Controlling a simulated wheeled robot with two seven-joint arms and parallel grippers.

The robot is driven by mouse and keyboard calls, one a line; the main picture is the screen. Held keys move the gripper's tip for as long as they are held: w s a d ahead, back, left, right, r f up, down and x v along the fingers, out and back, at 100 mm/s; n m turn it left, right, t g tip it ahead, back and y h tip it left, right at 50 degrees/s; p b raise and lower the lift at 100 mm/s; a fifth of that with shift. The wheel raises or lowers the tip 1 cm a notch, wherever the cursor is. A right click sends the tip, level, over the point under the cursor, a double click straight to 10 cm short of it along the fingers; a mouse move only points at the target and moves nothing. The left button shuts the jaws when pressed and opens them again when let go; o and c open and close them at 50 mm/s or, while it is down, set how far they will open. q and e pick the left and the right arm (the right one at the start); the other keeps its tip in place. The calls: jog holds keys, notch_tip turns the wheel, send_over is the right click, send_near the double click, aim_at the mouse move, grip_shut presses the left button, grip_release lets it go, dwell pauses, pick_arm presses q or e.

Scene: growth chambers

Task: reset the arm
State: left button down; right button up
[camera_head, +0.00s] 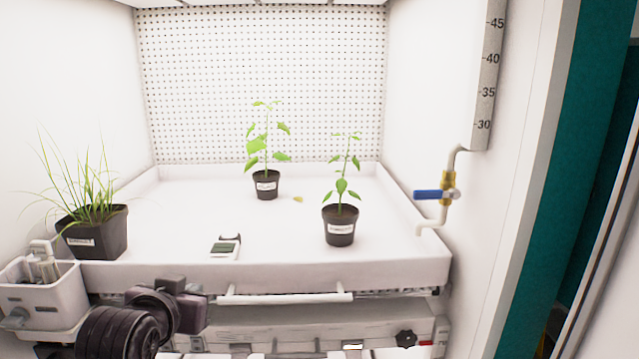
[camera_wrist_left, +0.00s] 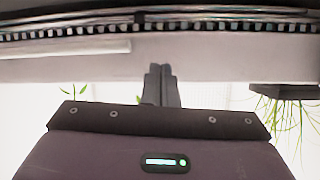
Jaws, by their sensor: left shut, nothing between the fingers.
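My left gripper (camera_head: 192,300) is low at the left of the head view, in front of the white tray's front wall (camera_head: 330,275). In the left wrist view its two dark fingers (camera_wrist_left: 160,72) are together and empty, in front of the pale tray wall (camera_wrist_left: 220,62). The arm (camera_head: 115,332) is mine and comes in from the bottom left, bent and dark. My right gripper is not in view.
A grassy potted plant (camera_head: 92,230) stands at the tray's left corner. A white bin (camera_head: 45,300) is left of my arm. A tray handle (camera_head: 285,298) and a blue-levered valve (camera_head: 432,194) stick out.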

pick_arm(q)
jog(key=s+d+f+g, duration=0.1)
jog(key=s+f+g, duration=0.4)
jog(key=s+f, duration=0.75)
jog(key=s+d+f+g, duration=0.1)
jog(key=s+f+g, duration=0.4)
jog(key=s+f, duration=0.75)
notch_tip(320, 180, down, 35)
jog(key=s+m+g, duration=0.1)
jog(key=s, duration=0.1)
jog(key=s+a+f, duration=0.2)
jog(key=s+f, duration=0.5)
jog(key=s, duration=0.1)
jog(key=s+a+f+g, duration=0.1)
jog(key=s+f, duration=0.6)
jog(key=s, duration=0.2)
jog(key=shift+a, duration=0.4)
